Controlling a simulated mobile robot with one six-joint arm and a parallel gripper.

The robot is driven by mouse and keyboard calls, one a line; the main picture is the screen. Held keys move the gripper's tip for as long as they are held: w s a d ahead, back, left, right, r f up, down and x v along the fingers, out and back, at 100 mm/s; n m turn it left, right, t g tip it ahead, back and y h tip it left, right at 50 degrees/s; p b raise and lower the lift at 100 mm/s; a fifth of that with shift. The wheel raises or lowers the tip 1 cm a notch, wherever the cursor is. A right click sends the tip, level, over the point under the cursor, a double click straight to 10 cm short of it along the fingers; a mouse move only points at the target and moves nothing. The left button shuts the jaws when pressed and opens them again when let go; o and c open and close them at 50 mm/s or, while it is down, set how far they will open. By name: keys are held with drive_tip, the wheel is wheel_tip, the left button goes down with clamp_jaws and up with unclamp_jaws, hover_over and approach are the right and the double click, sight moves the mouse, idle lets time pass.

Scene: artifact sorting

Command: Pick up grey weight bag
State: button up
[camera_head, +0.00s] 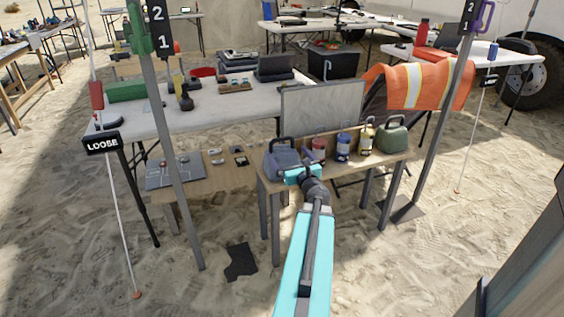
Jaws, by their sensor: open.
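A grey weight bag (282,154) with a raised handle stands upright at the left end of a small wooden table (380,163). My gripper (293,174) is at the end of my cyan arm, in front of the bag's lower right part. It is open; its fingertips are small and partly hidden, and I cannot tell whether they touch the bag. The gripper covers a little of the bag's lower front.
Several small coloured containers (343,147) and a green weight bag (392,136) stand to the right on the same table. A grey board (322,108) stands behind. Upright poles (440,110) flank the table. Open sand (400,270) lies in front.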

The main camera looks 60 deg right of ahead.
sight(279, 145)
drive_tip(key=shift+x, duration=2.8)
drive_tip(key=shift+w, duration=0.1)
drive_tip(key=shift+b+x, duration=0.6)
drive_tip(key=shift+x, duration=1.95)
drive_tip(key=shift+f, duration=0.1)
drive_tip(key=c, duration=1.8)
drive_tip(key=shift+d, duration=0.1)
drive_tip(key=shift+c, duration=1.1)
drive_tip(key=shift+r, duration=0.2)
